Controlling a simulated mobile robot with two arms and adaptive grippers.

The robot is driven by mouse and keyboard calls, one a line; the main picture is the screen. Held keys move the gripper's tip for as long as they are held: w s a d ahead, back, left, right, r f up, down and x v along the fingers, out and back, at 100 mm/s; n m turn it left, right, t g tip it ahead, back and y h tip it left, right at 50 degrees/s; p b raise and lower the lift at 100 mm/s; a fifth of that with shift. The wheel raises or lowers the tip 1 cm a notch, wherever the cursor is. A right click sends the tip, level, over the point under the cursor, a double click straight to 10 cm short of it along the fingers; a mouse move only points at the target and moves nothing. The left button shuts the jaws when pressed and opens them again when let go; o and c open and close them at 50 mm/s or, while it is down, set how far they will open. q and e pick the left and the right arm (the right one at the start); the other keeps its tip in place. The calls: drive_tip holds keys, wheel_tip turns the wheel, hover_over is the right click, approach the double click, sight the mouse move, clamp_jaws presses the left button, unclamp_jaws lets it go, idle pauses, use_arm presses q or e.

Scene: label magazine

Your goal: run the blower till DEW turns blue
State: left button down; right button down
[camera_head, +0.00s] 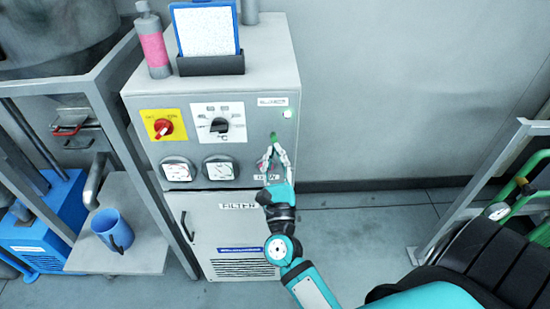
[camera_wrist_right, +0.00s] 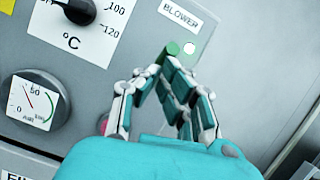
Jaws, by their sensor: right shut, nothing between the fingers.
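A grey cabinet (camera_head: 270,75) carries the BLOWER label (camera_head: 271,101), which also shows in the wrist view (camera_wrist_right: 180,15). A small pale round lamp (camera_head: 287,114) sits below the label, whitish in the wrist view (camera_wrist_right: 190,48). A green button (camera_head: 274,135) is lower left of it. My right gripper (camera_head: 275,150) is shut and empty, its fingertips at or just short of the green button (camera_wrist_right: 172,47); contact is unclear. The DEW label (camera_head: 267,177) is partly covered by my gripper. A pinkish-red round part (camera_wrist_right: 103,125) shows beside my fingers; whether it is DEW's lamp is unclear.
The panel also has a red rotary switch (camera_head: 163,127), a °C dial (camera_head: 219,125) and two gauges (camera_head: 178,170) (camera_head: 219,168). A pink bottle (camera_head: 153,45) and a blue-framed board (camera_head: 205,30) stand on top. A blue mug (camera_head: 112,230) is at left.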

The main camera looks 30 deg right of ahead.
drive_tip(key=shift+r, duration=0.85)
drive_tip(key=v, duration=1.2)
drive_tip(key=shift+f, duration=0.2)
drive_tip(key=shift+d, duration=0.1)
